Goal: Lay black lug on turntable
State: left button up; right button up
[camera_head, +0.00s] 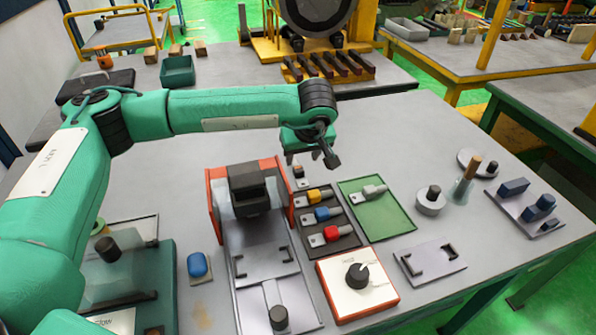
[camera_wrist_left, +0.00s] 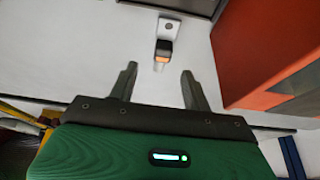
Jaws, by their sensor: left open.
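A lug with a dark sleeve (camera_head: 299,171) and a pale holed end lies at the top of the lug row, partly hidden by my left gripper. It also shows in the left wrist view (camera_wrist_left: 164,47), ahead of the fingers, with an orange edge. My left gripper (camera_head: 312,160) is open and empty above the table by this lug; in the wrist view its fingers (camera_wrist_left: 160,85) are apart, not touching it. A round grey disc with a black knob (camera_head: 430,202) stands at right; I cannot tell whether it is the turntable. My right gripper is not in view.
Yellow (camera_head: 314,196), blue (camera_head: 322,214) and red (camera_head: 331,233) lugs lie in a dark tray. A grey lug (camera_head: 369,192) lies on a green mat (camera_head: 390,222). An orange-framed fixture (camera_head: 215,190) stands left of the gripper. A white knob panel (camera_head: 340,292) is in front.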

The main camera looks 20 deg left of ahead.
aim_at(298, 168)
pick_arm(q)
jog(key=shift+w+a+f, duration=0.1)
jog(key=shift+a+f, duration=0.05)
jog(key=shift+f, duration=0.25)
jog(key=p+x, duration=0.1)
jog(key=x, duration=0.2)
jog(key=shift+a+f, duration=0.15)
jog(key=shift+f, duration=0.1)
jog(key=shift+w+f, duration=0.1)
jog(key=shift+f, duration=0.3)
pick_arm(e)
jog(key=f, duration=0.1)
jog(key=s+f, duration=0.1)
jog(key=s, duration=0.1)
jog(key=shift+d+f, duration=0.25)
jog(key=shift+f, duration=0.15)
pick_arm(q)
grip_shut()
